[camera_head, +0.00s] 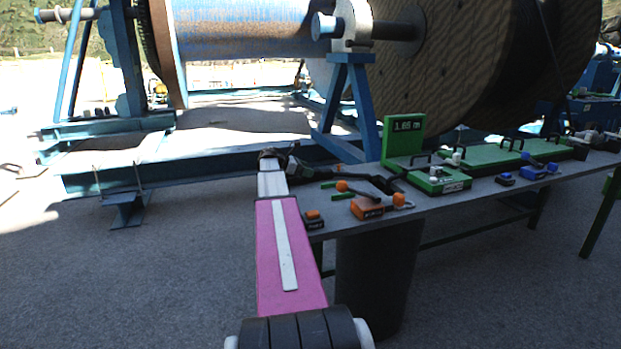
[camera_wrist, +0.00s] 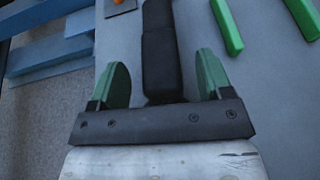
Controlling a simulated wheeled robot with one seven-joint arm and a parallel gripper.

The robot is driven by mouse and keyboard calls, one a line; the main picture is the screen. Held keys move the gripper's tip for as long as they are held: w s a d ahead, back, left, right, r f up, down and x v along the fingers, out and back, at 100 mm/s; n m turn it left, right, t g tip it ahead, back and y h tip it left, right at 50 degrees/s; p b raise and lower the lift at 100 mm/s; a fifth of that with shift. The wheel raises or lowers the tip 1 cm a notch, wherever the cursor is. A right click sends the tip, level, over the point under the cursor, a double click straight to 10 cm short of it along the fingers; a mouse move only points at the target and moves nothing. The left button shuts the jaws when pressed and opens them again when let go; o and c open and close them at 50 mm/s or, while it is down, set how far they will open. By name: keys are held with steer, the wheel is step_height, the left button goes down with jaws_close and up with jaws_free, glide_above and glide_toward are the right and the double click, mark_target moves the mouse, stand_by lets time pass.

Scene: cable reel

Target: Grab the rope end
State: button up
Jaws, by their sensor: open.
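My gripper (camera_wrist: 161,62) shows in the wrist view with its two green fingers apart. A thick black handle-like piece (camera_wrist: 160,48) lies between the fingers, with a visible gap on each side. I cannot tell whether this piece is the rope end. In the head view my pink arm reaches to the near left end of the grey table, and the gripper (camera_head: 284,158) is small and dark there. A long black object (camera_head: 345,176) lies on the table just right of it. No rope end is clearly recognisable in either view.
The grey table (camera_head: 440,205) carries an orange-and-black tool (camera_head: 368,207), a green device with a display (camera_head: 404,138) and several blue and green tools. A large cable reel (camera_head: 455,70) on a blue stand (camera_head: 350,105) rises behind. Open paving lies left.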

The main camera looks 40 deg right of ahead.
steer(key=shift+d+f, duration=0.1)
steer(key=shift+d, duration=0.05)
jaws_close()
